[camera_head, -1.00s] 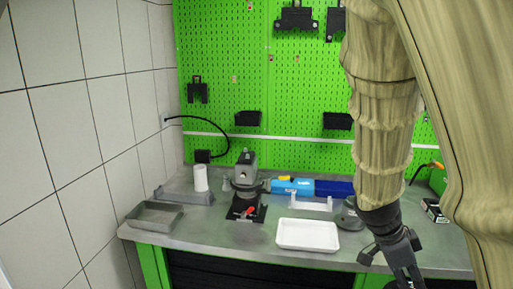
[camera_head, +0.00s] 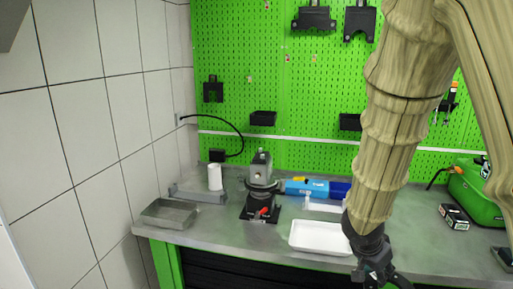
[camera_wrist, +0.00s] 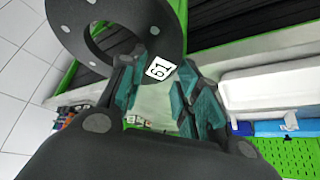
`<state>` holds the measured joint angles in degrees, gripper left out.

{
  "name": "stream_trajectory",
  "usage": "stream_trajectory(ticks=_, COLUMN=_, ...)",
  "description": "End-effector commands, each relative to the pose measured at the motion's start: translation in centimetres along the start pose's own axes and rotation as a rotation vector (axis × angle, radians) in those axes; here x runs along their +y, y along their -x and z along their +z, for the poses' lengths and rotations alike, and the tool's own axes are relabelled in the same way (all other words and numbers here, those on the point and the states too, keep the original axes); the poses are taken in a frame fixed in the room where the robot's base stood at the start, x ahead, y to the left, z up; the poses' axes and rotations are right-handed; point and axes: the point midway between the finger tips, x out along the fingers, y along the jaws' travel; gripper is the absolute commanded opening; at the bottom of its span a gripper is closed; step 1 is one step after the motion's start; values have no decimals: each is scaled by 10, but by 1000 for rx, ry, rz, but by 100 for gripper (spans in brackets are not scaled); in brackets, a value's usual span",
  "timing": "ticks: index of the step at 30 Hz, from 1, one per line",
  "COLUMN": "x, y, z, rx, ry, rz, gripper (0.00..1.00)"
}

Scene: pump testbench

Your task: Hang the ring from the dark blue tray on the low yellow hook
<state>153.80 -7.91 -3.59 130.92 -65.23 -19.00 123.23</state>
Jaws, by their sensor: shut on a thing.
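In the wrist view, my gripper (camera_wrist: 165,105) is shut on a dark grey flat ring (camera_wrist: 82,35) with small holes around its face and a white label. The ring is tilted and reaches up and left of the fingers. In the head view, my gripper (camera_head: 375,276) is low at the bottom edge, in front of the bench; the ring is not clear there. The dark blue tray (camera_head: 340,189) is partly hidden behind my arm. Small hooks (camera_head: 249,79) sit on the green pegboard (camera_head: 225,130); they are too small to tell which is the low yellow one.
A white tray (camera_head: 318,238) lies near the bench's front edge, left of my arm. A pump (camera_head: 260,180), a light blue tray (camera_head: 304,187), a grey tray (camera_head: 170,213) and a white cylinder (camera_head: 214,177) stand on the bench. A green machine (camera_head: 475,190) is at right.

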Motion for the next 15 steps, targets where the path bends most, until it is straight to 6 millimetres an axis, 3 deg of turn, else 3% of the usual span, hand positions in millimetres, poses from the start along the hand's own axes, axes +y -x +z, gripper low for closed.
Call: stream_trajectory(ticks=15, x=-90, y=3, z=42, rx=-3, ry=403, rz=-236, gripper=0)
